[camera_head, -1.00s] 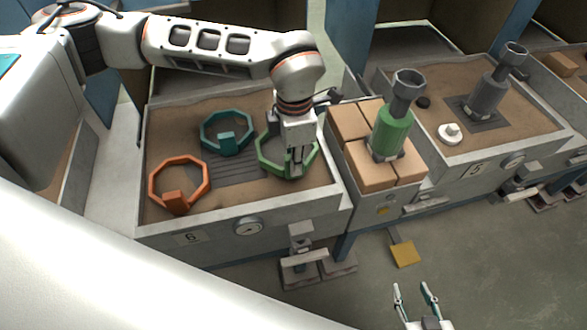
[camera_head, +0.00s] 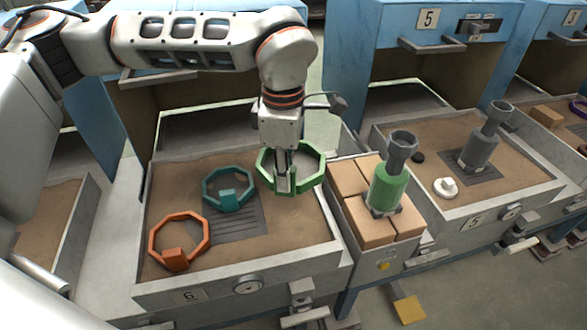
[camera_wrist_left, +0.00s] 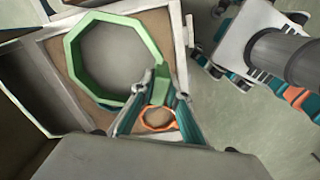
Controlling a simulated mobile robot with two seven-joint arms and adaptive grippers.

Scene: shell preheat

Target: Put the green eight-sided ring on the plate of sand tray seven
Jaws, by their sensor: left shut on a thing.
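My left gripper (camera_head: 283,186) is shut on the green eight-sided ring (camera_head: 318,178), gripping it at its near side. The ring appears held above the right part of the sand in tray 6 (camera_head: 225,288). In the left wrist view the ring (camera_wrist_left: 72,62) hangs large between the fingers (camera_wrist_left: 163,85) and the sand below. No tray marked 7 can be read. Another sand tray (camera_head: 45,225) stands at the far left, its number not visible. My right gripper is not in view.
A teal ring (camera_head: 207,192) and an orange ring (camera_head: 153,237) lie in tray 6 around a grey slatted plate (camera_head: 238,227). To the right stand bricks with a green-bodied tool (camera_head: 387,190), then tray 5 (camera_head: 476,222) holding a grey tool and a white knob.

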